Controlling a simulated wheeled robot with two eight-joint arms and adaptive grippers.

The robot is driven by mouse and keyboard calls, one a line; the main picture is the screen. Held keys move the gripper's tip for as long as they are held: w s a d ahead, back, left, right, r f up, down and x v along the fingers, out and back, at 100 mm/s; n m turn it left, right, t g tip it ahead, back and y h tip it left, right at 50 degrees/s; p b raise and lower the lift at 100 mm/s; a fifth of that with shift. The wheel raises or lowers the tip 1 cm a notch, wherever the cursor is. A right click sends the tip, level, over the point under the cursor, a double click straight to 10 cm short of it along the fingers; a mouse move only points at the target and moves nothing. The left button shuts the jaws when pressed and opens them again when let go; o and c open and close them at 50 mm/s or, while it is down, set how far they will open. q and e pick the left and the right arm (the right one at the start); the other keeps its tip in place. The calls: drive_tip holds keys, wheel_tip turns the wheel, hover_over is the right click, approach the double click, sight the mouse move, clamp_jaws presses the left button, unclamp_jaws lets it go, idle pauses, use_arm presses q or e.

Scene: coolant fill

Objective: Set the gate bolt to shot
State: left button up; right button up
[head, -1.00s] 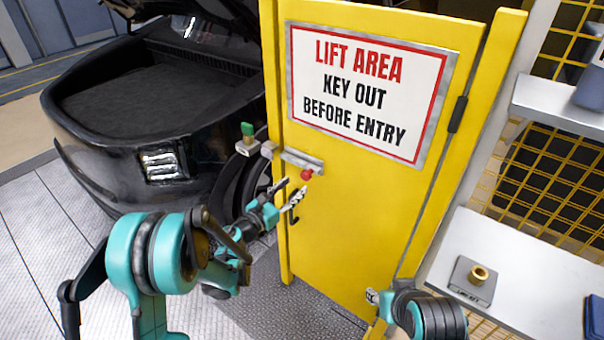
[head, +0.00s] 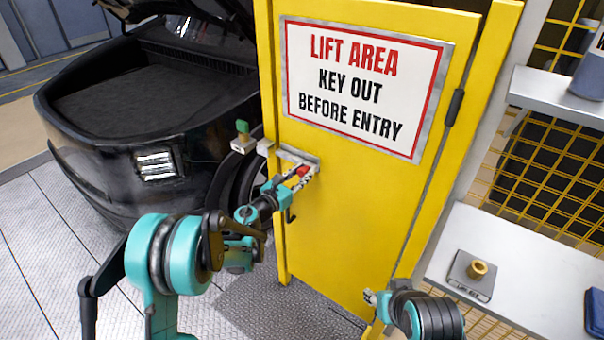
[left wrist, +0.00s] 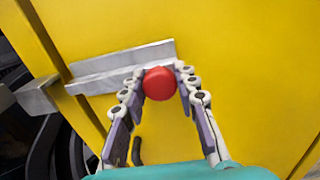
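The gate bolt is a grey metal bar (left wrist: 105,78) on the yellow gate (head: 340,220), with a round red knob (left wrist: 160,84). In the head view the red knob (head: 303,170) is partly covered by my left gripper (head: 298,180). In the left wrist view the fingers of my left gripper (left wrist: 164,92) stand on either side of the knob, spread apart; whether they touch it I cannot tell. A grey keeper block (left wrist: 37,97) sits left of the gate edge. My right gripper (head: 371,298) is low at the gate's right side, its fingers too small to judge.
A dark car (head: 140,110) with an open lid stands behind the gate at left. A green key-like piece (head: 242,127) sits on a post beside the gate. A white shelf (head: 500,240) at right bears a brass key fitting (head: 478,268). A hook hangs below the bolt.

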sight(294, 161)
use_arm(q)
drive_tip(key=shift+w+a, duration=0.8)
drive_tip(key=shift+a, duration=0.3)
drive_tip(key=shift+w+a, duration=0.8)
drive_tip(key=shift+a, duration=0.3)
clamp_jaws()
drive_tip(key=o, duration=1.1)
unclamp_jaws()
drive_tip(key=shift+a, duration=0.1)
drive_tip(key=v, duration=1.2)
